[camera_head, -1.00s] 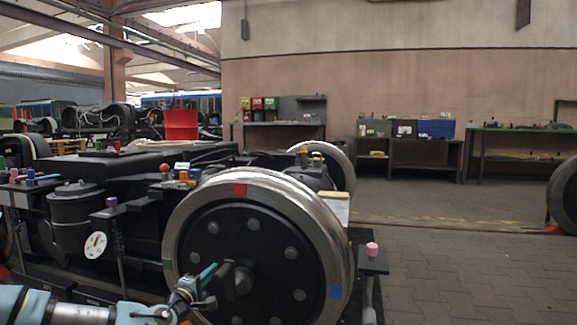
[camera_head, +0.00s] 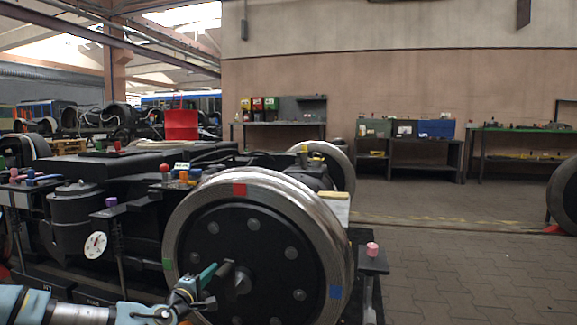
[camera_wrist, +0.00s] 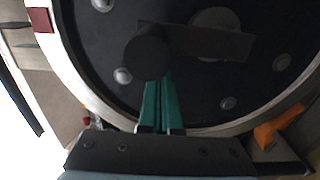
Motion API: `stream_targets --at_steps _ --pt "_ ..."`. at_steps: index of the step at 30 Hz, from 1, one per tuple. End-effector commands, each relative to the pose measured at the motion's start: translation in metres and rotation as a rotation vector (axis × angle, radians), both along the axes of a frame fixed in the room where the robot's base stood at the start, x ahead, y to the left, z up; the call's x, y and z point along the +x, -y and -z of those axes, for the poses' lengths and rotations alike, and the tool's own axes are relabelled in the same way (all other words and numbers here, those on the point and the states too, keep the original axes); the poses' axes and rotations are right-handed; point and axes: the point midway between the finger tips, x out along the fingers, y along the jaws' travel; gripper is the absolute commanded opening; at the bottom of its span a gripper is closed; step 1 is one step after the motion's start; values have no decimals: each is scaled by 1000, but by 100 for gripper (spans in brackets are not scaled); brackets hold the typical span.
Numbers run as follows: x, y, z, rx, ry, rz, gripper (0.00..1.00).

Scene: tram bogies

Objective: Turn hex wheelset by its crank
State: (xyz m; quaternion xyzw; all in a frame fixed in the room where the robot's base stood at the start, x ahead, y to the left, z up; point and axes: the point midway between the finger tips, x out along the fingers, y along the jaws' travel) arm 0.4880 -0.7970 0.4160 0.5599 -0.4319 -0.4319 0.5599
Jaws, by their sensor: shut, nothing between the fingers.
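The wheelset's near wheel (camera_head: 190,205) has a bright steel rim and a black bolted disc, with red, green and blue marks on it. Its crank (camera_head: 241,282) is a short dark bar at the hub. In the wrist view the crank bar (camera_wrist: 210,42) runs from the hub to a dark round handle (camera_wrist: 147,57). My gripper (camera_head: 214,268) comes in from the lower left. Its green fingers (camera_wrist: 162,82) are shut with nothing between them, their tips at the lower edge of the handle. I cannot tell whether they touch it.
A dark bogie frame (camera_head: 95,170) with coloured knobs and a dial gauge (camera_head: 96,245) fills the left. A pink-knobbed post (camera_head: 372,250) stands right of the wheel. Paved floor (camera_head: 450,270) is open to the right; benches line the back wall.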

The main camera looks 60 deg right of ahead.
Motion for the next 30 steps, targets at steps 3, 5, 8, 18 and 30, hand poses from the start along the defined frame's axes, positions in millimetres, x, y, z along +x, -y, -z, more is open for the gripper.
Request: stream_targets --at_steps 3,5,8,18,30 --pt "0 0 0 0 0 0 0" --pt "0 0 0 0 0 0 0" --pt "0 0 0 0 0 0 0" --pt "-4 1 -2 0 0 1 0" --pt "-17 4 -8 0 -1 1 0"
